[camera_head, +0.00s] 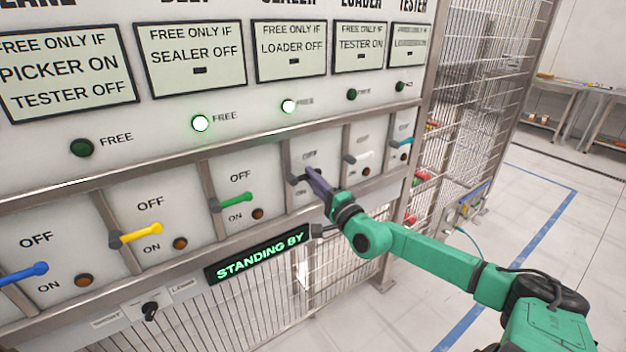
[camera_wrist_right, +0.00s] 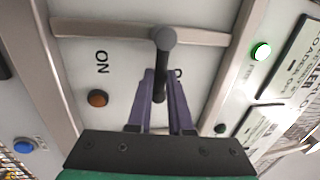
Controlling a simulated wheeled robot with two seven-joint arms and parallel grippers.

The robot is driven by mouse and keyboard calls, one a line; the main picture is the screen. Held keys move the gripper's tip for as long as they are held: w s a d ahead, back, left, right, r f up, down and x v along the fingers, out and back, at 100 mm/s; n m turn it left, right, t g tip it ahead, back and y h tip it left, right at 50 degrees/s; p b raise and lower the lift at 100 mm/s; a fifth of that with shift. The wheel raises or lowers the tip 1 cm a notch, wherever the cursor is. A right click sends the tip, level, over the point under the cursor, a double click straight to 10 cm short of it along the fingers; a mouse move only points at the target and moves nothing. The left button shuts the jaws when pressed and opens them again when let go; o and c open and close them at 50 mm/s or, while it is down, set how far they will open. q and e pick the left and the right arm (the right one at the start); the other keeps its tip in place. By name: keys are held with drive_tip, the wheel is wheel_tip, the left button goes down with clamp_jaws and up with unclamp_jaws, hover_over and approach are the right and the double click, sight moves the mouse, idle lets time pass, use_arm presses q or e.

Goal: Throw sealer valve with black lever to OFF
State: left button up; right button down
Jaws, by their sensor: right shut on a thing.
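The black lever (camera_wrist_right: 160,85) is on the panel, and its dark pivot end (camera_wrist_right: 163,38) shows at the top of the right wrist view. My right gripper (camera_wrist_right: 160,88) has its two purple fingers shut on the lever, one on each side. In the head view the right gripper (camera_head: 314,182) reaches the panel from the right and covers most of the lever. In the wrist view the lever lies between the ON print and the partly hidden OFF print. The lit green lamp (camera_head: 288,106) is above that column. My left gripper is out of view.
Blue (camera_head: 24,273), yellow (camera_head: 141,232) and green (camera_head: 236,200) levers are to the left, and a cyan lever (camera_head: 402,142) to the right. Metal dividers separate the bays. The display (camera_head: 258,257) reads STANDING BY. Open floor is at right.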

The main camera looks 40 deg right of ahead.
drive_tip(key=c, duration=0.8)
unclamp_jaws()
drive_tip(key=shift+c, duration=0.2)
drive_tip(key=s+f+p, duration=0.2)
drive_tip(key=s+p, duration=0.1)
drive_tip(key=s, duration=1.1)
drive_tip(key=shift+a+f, duration=0.15)
drive_tip(key=shift+f, duration=0.25)
drive_tip(key=shift+s, duration=0.1)
